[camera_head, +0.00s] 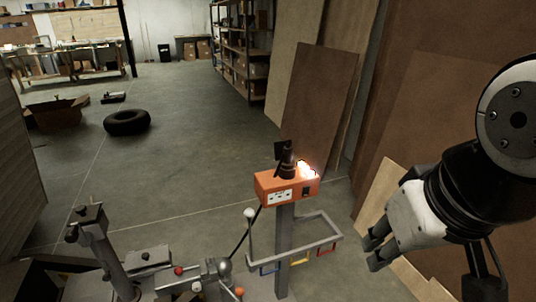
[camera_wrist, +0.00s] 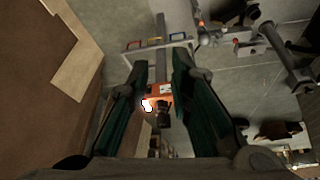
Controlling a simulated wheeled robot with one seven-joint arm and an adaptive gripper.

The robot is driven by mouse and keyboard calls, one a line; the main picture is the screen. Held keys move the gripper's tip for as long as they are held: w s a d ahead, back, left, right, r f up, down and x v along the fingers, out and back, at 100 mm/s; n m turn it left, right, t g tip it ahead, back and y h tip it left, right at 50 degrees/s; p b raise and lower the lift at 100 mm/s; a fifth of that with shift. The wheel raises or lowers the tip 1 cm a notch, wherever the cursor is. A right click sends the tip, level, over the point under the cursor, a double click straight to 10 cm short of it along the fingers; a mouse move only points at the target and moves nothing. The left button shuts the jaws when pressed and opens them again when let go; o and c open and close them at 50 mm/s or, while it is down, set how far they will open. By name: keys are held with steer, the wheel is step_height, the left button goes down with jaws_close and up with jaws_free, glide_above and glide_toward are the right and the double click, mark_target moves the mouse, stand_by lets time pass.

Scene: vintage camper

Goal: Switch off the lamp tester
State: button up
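The lamp tester is an orange box (camera_head: 264,188) on a grey post, with a brightly glowing lamp (camera_head: 307,169) on top. A black fitting stands beside the glow. The front has white sockets (camera_head: 280,197) and a dark switch (camera_head: 306,191) at its right end; the switch's position is too small to tell. My gripper (camera_head: 372,252) is to the right of the tester, apart from it and lower in the picture. In the wrist view my gripper (camera_wrist: 160,60) is open and empty, and the orange box (camera_wrist: 153,96) with its glow shows beyond, between the fingers.
A grey rail frame (camera_head: 325,238) with coloured hooks juts from the post below the box. A machine with levers (camera_head: 105,250) stands at the lower left. Tall brown boards (camera_head: 315,105) lean at the right behind my arm. A tyre (camera_head: 127,122) lies on open floor.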

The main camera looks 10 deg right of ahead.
steer(key=w+a+f+m+y+b, duration=0.1)
steer(key=w+f, duration=0.1)
steer(key=w+a+f+m+y+b, duration=0.1)
steer(key=w+a+f+b, duration=0.1)
steer(key=w+a+f+m+g+y+b, duration=0.1)
steer(key=w+f+m+b, duration=0.1)
steer(key=shift+a+f, duration=0.2)
steer(key=shift+a, duration=0.15)
jaws_close()
steer(key=w+a+f+m+t+y+b, duration=0.1)
steer(key=w+f+m+y+b, duration=0.25)
steer(key=w+m, duration=0.35)
steer(key=w+a+f+m+t+y+b, duration=0.15)
steer(key=w+f+m+b, duration=0.3)
steer(key=w, duration=0.45)
steer(key=w+d+f+m+t+h+b, duration=0.4)
steer(key=w+d+f+m+t+b, duration=0.2)
steer(key=w+d+f+m+b, duration=0.5)
steer(key=w+d+f+m, duration=0.5)
steer(key=w+d+m, duration=0.1)
steer(key=shift+m+h, duration=0.35)
steer(key=shift+h, duration=0.05)
